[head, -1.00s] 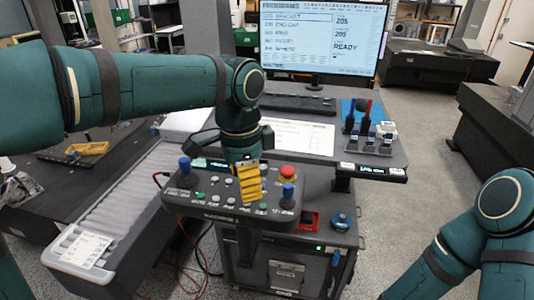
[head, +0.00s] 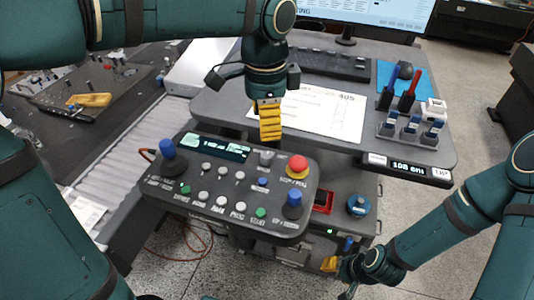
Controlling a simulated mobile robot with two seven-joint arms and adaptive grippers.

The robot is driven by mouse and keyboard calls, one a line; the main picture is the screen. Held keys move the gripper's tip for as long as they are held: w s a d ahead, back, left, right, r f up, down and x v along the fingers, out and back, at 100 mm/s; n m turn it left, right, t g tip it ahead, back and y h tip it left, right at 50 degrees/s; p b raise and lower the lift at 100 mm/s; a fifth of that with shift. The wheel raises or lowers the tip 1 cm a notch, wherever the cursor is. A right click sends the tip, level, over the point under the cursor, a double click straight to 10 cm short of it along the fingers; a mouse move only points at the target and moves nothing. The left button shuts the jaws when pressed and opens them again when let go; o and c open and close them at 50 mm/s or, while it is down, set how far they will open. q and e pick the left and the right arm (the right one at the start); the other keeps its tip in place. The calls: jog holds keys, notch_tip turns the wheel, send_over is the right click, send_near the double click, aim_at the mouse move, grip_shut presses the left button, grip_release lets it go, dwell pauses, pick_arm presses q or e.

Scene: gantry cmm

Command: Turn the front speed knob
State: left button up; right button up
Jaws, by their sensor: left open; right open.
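The dark control panel (head: 215,200) carries several buttons, two blue-topped joysticks and a red stop button (head: 298,164). My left gripper (head: 270,128) has yellow fingers pointing down. It is open and empty in the picture just behind the panel's back edge, apart from the knob. My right gripper (head: 332,265), also yellow-tipped and open, is low at the right, away from the panel.
Behind the panel is a desk with a paper sheet (head: 320,112), a keyboard (head: 325,64) and a monitor (head: 375,12). A stylus rack (head: 408,134) stands at the right. A blue round item (head: 358,205) and a red tray (head: 323,201) lie right of the panel.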

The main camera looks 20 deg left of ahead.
aim_at(266, 155)
pick_arm(q)
notch_tip(266, 155, down, 10)
jog(key=shift+w+f+b, duration=0.1)
jog(key=shift+b, duration=0.9)
grip_shut()
